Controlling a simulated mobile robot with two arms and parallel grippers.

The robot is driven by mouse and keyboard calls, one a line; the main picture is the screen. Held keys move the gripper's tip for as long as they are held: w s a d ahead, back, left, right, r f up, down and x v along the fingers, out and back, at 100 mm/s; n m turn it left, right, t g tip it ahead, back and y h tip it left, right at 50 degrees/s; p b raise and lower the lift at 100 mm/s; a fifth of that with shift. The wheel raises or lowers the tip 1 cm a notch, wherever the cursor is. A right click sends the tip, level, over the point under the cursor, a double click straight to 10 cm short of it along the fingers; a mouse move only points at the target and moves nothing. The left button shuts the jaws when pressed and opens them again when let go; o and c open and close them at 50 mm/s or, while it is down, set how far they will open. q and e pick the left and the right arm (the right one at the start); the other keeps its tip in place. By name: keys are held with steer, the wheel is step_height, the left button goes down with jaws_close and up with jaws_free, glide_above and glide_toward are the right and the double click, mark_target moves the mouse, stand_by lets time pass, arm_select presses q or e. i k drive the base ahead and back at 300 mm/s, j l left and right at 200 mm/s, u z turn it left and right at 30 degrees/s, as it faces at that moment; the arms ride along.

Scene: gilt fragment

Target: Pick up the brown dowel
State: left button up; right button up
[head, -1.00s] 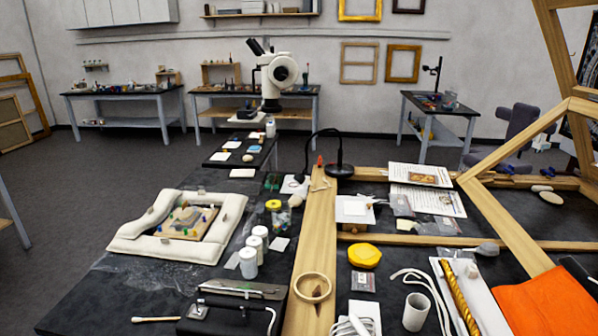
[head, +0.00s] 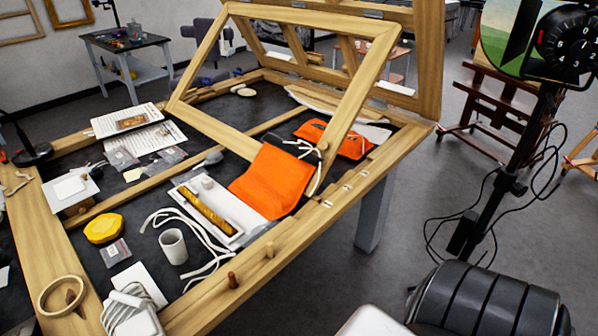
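Neither of my grippers shows in the head view, so nothing is seen touching the dowel.
Left of the dowel are a white cup (head: 173,246), white cord (head: 190,222) and a white tray (head: 232,240) with a gilt strip (head: 207,211). An orange cloth (head: 272,182) lies behind. A raised wooden frame (head: 366,90) leans over the table. A black stand (head: 510,170) is at right.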

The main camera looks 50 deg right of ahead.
mark_target(234, 285)
steer(key=z, duration=0.85)
